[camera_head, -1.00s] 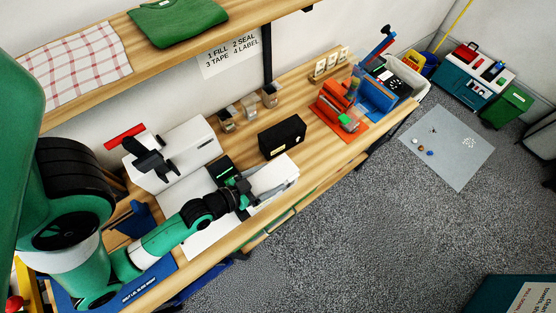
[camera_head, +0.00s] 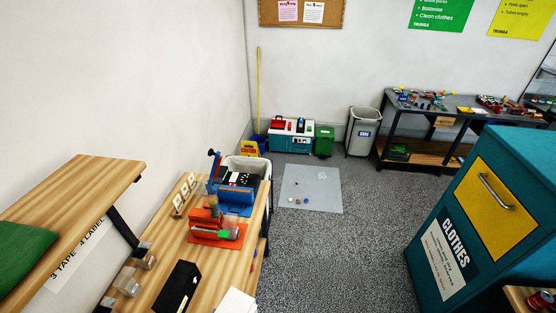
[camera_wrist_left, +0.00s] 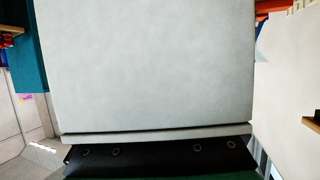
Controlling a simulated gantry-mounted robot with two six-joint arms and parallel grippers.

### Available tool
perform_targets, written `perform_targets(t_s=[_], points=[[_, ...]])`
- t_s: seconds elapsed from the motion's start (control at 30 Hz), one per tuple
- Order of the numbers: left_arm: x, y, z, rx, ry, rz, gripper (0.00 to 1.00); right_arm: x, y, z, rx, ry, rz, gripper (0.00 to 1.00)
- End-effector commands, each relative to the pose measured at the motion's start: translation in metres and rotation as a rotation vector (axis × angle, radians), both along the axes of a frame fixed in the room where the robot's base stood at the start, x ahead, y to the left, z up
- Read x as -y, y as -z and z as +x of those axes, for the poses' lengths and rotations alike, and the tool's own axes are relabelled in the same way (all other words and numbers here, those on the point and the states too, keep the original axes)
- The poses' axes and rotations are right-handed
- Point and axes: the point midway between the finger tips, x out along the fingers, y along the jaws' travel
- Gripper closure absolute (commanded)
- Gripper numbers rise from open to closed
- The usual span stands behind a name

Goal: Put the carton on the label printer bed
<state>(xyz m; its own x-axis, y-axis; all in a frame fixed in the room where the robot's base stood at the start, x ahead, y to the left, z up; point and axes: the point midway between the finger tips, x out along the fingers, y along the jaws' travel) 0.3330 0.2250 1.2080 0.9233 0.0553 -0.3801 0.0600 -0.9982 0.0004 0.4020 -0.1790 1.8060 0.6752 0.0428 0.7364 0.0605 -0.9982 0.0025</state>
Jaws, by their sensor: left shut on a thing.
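A white carton (camera_wrist_left: 152,65) fills most of the left wrist view, its plain face towards the camera. My left gripper (camera_wrist_left: 155,155) shows as a dark bar along the carton's lower edge and is shut on it. In the head view only a white corner (camera_head: 234,302) shows at the bottom edge, probably the same carton; my left arm and gripper are outside that view. My right gripper is in neither view. I cannot make out the label printer bed in the current frames.
The wooden bench (camera_head: 215,262) carries a black box (camera_head: 178,286), clear bins (camera_head: 128,281), an orange fixture (camera_head: 215,232) and a blue one (camera_head: 236,198). A shelf (camera_head: 85,190) overhangs at left. A teal clothes bin (camera_head: 470,215) stands at right; grey floor (camera_head: 330,255) lies open between.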

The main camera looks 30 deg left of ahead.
Motion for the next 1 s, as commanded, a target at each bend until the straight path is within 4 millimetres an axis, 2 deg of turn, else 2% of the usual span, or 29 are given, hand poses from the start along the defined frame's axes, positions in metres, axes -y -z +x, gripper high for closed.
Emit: perform_targets(t_s=[0.03, 0.17, 0.37, 1.0], points=[[0.011, -0.018, 0.009, 0.002, 0.034, 0.000, 1.00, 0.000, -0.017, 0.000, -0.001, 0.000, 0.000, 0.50], [0.028, -0.024, 0.024, -0.001, 0.081, 0.001, 1.00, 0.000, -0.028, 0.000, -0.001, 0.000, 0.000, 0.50], [0.026, 0.000, 0.023, -0.004, 0.066, 0.001, 1.00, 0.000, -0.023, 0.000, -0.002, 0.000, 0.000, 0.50], [0.026, 0.000, 0.022, -0.001, 0.046, 0.001, 1.00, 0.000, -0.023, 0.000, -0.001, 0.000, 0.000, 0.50]])
